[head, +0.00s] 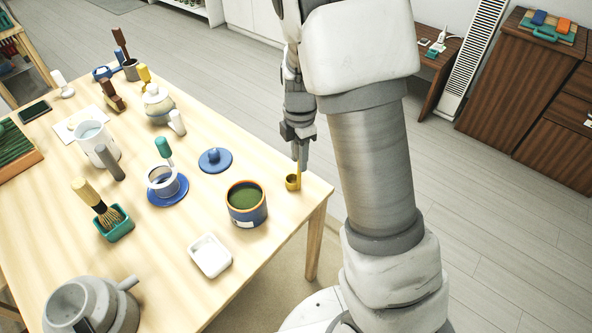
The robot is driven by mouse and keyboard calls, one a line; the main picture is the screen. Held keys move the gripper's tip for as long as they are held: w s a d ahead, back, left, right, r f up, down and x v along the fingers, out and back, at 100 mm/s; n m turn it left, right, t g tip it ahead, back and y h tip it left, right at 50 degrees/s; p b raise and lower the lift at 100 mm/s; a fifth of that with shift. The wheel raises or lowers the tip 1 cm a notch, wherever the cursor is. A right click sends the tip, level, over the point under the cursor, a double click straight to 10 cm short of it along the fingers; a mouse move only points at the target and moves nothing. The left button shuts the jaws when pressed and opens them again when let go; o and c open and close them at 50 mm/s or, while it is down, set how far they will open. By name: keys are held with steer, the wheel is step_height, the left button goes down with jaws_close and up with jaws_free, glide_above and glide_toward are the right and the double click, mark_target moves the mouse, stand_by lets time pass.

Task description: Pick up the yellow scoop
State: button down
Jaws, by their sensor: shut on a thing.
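The yellow scoop (292,183) is a small round cup with an upright handle, at the right corner of the wooden table. My gripper (299,158) points down from above and is shut on the top of the scoop's handle. The fingertips are small here and partly merge with the handle. The scoop is upright. I cannot tell whether its cup touches the tabletop or hangs just above it.
A blue bowl with green powder (246,204) stands just left of the scoop. A blue lid (214,160), a white dish (210,256) and a cup on a blue saucer (166,193) are further left. The table (270,250) ends close to the scoop's right.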

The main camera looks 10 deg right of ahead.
stand_by(0.3)
steer(key=shift+r, duration=0.55)
steer(key=r, duration=0.2)
steer(key=d+r+p, duration=0.1)
steer(key=r, duration=0.1)
steer(key=shift+d, duration=0.1)
steer(key=s+d+r+p, duration=0.1)
steer(key=s+d+r, duration=0.2)
steer(key=d+r, duration=0.3)
steer(key=d, duration=0.4)
